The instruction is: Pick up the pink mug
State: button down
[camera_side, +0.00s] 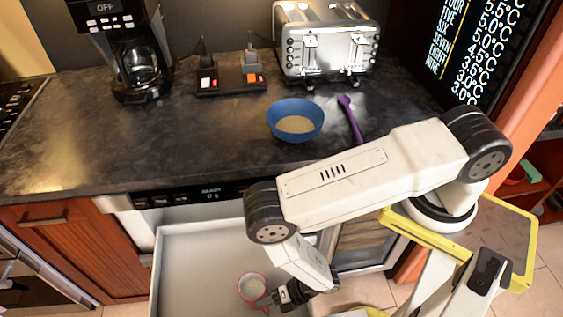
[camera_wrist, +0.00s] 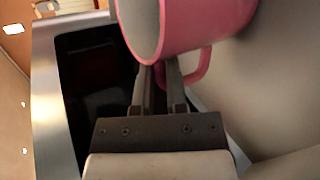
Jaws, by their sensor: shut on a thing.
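The pink mug (camera_side: 252,288) is in the open drawer (camera_side: 196,270), near its front in the side view. Its pale inside faces up toward the side camera. In the wrist view the mug (camera_wrist: 205,25) fills the top middle, with its handle (camera_wrist: 200,68) toward my gripper. My gripper (camera_wrist: 163,70) has its fingers close together at the mug's handle, shut on it. In the side view my gripper (camera_side: 273,298) reaches the mug from the right. I cannot tell whether the mug touches the drawer floor.
On the dark counter (camera_side: 210,140) stand a blue bowl (camera_side: 295,120), a purple spoon (camera_side: 350,118), a toaster (camera_side: 328,45), a coffee maker (camera_side: 130,55) and a switch box (camera_side: 232,78). The drawer walls surround the mug. The drawer floor left of the mug is clear.

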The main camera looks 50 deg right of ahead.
notch_tip(320, 180, up, 17)
dwell(0.9)
jog(key=shift+w, duration=0.1)
dwell(0.4)
